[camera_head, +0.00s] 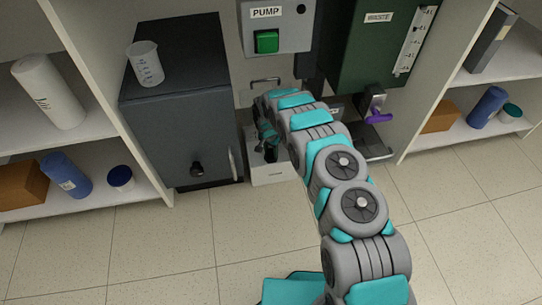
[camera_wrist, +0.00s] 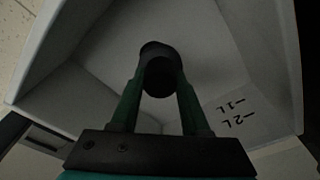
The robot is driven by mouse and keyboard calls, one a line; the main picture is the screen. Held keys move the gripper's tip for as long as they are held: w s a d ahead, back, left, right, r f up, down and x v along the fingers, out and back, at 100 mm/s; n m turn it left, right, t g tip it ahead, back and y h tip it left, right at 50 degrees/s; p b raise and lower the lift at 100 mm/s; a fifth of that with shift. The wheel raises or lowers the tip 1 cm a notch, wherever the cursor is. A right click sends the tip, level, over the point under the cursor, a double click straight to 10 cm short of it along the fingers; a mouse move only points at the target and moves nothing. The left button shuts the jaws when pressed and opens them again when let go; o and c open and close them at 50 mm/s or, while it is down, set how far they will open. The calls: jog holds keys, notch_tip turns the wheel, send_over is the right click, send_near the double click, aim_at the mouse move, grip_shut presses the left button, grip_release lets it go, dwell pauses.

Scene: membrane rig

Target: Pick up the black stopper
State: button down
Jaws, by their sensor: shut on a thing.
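The black stopper (camera_wrist: 157,52) is a dark round piece in the middle of the wrist view, inside a white basin (camera_wrist: 215,50) with "1L" and "2L" marks on its wall. My gripper (camera_wrist: 159,80) is shut on the stopper, one green finger at each side of it. I cannot tell whether the stopper touches the basin's floor. In the head view my gripper (camera_head: 267,148) points down into the basin (camera_head: 268,175), partly behind my arm, and the stopper cannot be made out there.
A dark cabinet (camera_head: 180,110) with a beaker (camera_head: 146,64) on top stands left of the basin. Above are a pump box (camera_head: 285,22) with a green button (camera_head: 267,41) and a green waste tank (camera_head: 365,50) with a purple-handled valve (camera_head: 377,117). Shelves flank both sides.

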aim_at(271, 151)
dwell(0.3)
notch_tip(271, 151, up, 10)
jog(key=shift+r, duration=0.1)
dwell(0.5)
